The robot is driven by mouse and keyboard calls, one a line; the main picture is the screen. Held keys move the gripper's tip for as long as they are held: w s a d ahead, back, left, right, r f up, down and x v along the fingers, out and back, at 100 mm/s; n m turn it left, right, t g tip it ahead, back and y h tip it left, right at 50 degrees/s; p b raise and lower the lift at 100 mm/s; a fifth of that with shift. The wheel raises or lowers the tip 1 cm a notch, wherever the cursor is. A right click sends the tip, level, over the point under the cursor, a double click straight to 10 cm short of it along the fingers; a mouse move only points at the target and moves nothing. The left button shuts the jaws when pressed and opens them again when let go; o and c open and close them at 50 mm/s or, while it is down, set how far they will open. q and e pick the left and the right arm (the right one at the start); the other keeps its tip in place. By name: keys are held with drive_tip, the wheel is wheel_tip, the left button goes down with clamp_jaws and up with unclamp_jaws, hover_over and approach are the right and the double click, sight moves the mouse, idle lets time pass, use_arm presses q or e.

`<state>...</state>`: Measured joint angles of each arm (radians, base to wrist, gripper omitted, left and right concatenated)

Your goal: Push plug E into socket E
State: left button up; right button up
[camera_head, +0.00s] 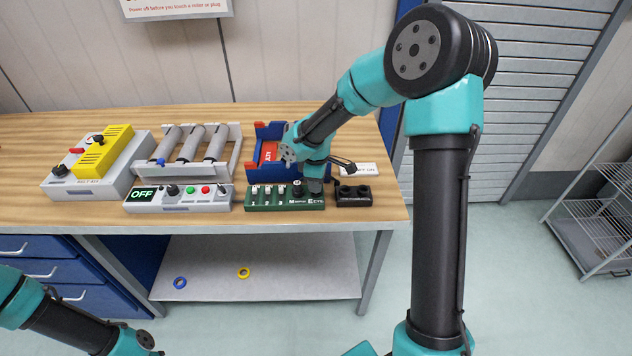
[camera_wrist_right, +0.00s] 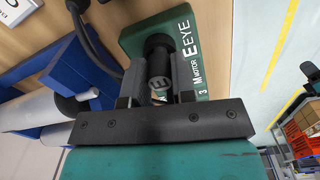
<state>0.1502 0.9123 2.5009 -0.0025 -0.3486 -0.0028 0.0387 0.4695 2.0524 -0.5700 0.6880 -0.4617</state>
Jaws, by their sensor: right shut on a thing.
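My right gripper (camera_head: 314,187) points down at the right end of the green panel (camera_head: 272,207) lettered "MOTOR" and "EYE". In the right wrist view its two fingers (camera_wrist_right: 158,72) are shut on a dark plug with an E on its end, plug E (camera_wrist_right: 159,88). A black round socket (camera_wrist_right: 158,43) on the green panel lies just beyond the plug, in line with it. The fingers hide where plug and socket meet, so I cannot tell how deep the plug sits. My left arm shows at the lower left, but its gripper is out of frame.
A black two-hole block (camera_head: 353,193) stands right of the panel, close to my gripper. A blue holder (camera_head: 262,172) stands behind it, a white label (camera_head: 365,169) behind right. A grey switch box (camera_head: 178,200) is to the left. A dark cable (camera_wrist_right: 97,45) runs beside the fingers.

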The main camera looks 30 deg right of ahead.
drive_tip(key=shift+f, duration=0.15)
drive_tip(key=o, duration=1)
wheel_tip(320, 180, up, 17)
drive_tip(key=shift+r, duration=0.2)
idle(0.8)
